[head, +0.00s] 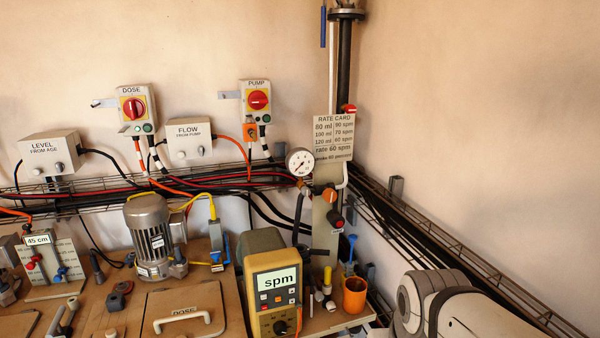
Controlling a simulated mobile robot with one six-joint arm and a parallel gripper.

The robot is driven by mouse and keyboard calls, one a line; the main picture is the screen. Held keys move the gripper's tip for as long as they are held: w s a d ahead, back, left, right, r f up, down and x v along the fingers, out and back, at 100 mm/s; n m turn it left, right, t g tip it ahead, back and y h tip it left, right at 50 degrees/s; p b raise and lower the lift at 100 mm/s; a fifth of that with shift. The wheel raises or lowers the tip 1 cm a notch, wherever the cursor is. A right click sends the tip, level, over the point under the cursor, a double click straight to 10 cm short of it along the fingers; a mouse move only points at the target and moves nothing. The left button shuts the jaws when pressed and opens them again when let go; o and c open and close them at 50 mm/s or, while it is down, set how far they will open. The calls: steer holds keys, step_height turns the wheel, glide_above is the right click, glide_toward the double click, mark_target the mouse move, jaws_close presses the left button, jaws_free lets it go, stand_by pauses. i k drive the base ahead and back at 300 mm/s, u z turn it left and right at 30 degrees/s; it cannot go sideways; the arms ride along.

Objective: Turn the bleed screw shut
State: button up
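No part is labelled as the bleed screw, and I cannot tell which one it is. A narrow upright grey panel (322,232) in the middle right carries small fittings. On it are an orange knob (329,195) and a dark knob with a red part (336,219) below. A red knob (349,108) sits higher, beside the rate card (334,138). A round white gauge (300,162) is left of the panel. How far any knob is turned is too small to tell. My gripper is out of view; a white arm part shows at the lower right.
A yellow meter (275,298) reading "spm" stands in front of the panel. An orange cup (355,294) and a blue-topped tool (351,246) stand to its right. A motor (153,238) and a lid with a handle (185,312) are left. Cable trays line the walls.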

mark_target(319, 295)
steer(key=z, duration=1.3)
steer(key=k, duration=1.35)
steer(key=u, duration=0.15)
steer(key=i, duration=0.9)
steer(key=u, duration=0.05)
